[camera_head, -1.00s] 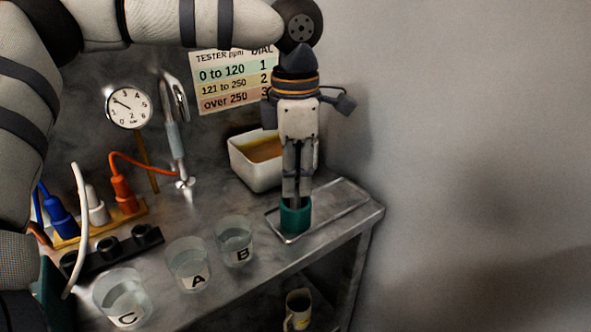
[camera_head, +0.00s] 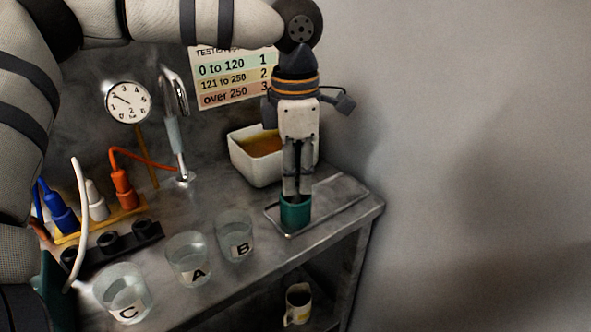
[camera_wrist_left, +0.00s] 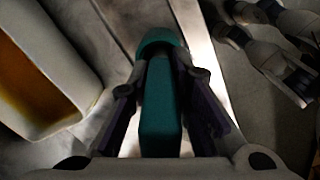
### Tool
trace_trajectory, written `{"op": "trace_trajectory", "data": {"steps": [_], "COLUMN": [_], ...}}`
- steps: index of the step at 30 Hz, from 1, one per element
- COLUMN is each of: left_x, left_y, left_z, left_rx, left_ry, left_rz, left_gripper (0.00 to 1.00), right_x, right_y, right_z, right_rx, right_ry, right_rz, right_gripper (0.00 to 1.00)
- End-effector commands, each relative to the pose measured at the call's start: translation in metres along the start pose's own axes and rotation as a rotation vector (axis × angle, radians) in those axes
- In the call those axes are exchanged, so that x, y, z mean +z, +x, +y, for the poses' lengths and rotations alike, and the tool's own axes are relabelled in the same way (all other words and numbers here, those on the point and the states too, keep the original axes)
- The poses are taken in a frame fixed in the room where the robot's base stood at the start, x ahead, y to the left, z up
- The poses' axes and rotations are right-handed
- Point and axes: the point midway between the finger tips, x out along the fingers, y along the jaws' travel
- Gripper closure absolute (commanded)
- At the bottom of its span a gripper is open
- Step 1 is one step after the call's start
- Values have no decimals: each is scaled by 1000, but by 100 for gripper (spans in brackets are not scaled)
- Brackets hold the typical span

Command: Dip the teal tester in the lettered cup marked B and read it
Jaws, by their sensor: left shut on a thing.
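My left gripper (camera_head: 297,192) points down over the tray at the right end of the counter. It is shut on the teal tester (camera_head: 295,213), which stands upright at the tray. In the left wrist view the tester (camera_wrist_left: 160,105) is between the two fingers (camera_wrist_left: 160,125). I cannot tell whether its lower end touches the tray. The cup marked B (camera_head: 235,236) stands left of the tester, apart from it. The cups marked A (camera_head: 189,259) and C (camera_head: 123,293) stand nearer and further left. All three hold clear liquid.
The metal tray (camera_head: 340,194) lies by the counter's right edge. A white tub (camera_head: 250,167) with amber contents stands behind it. A tap (camera_head: 176,125), a dial gauge (camera_head: 128,102), a tester chart (camera_head: 232,80) and coloured plugs (camera_head: 123,189) are further left. A mug (camera_head: 298,304) is on a lower shelf.

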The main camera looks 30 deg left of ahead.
Motion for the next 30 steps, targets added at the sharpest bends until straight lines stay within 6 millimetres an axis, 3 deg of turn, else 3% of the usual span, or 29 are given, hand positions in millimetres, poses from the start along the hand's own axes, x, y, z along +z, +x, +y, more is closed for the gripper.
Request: {"op": "trace_trajectory", "data": {"steps": [7, 8, 10, 17, 21, 30], "left_x": [0, 0, 0, 0, 0, 0], "left_y": [1, 1, 1, 1, 1, -1], "left_z": [0, 0, 0, 0, 0, 0], "left_rx": [0, 0, 0, 0, 0, 1], "left_ry": [0, 0, 0, 0, 0, 0], "left_rz": [0, 0, 0, 0, 1, 0], "left_gripper": [100, 77, 61, 58, 35, 35], "right_x": [0, 0, 0, 0, 0, 0], "right_y": [0, 0, 0, 0, 0, 0], "right_z": [0, 0, 0, 0, 0, 0], "right_rx": [0, 0, 0, 0, 0, 0], "right_ry": [0, 0, 0, 0, 0, 0], "right_rz": [0, 0, 0, 0, 0, 0], "right_gripper": [37, 37, 37, 37, 37, 37]}}
